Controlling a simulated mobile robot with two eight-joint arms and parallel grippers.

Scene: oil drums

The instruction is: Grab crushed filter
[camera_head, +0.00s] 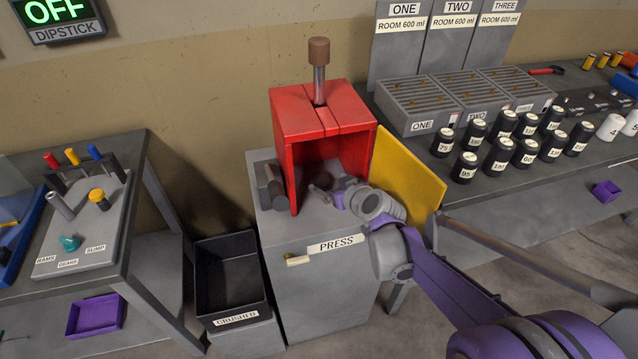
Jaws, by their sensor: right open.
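The red press (322,118) stands on a grey cabinet (325,300) labelled PRESS, with its front open. My right gripper (324,184) reaches into the press chamber from the right and is open. Its fingertips are small and dark against the shadowed inside. I cannot clearly make out a crushed filter there; the wrist and the shadow hide much of the chamber floor. My left gripper is not in view.
The yellow door (405,175) stands open right of the press, close to my right arm. An empty-looking black bin (232,303) labelled CRUSHED is below left. Several black canisters (500,153) stand on the right bench. A tool bench (125,235) is left.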

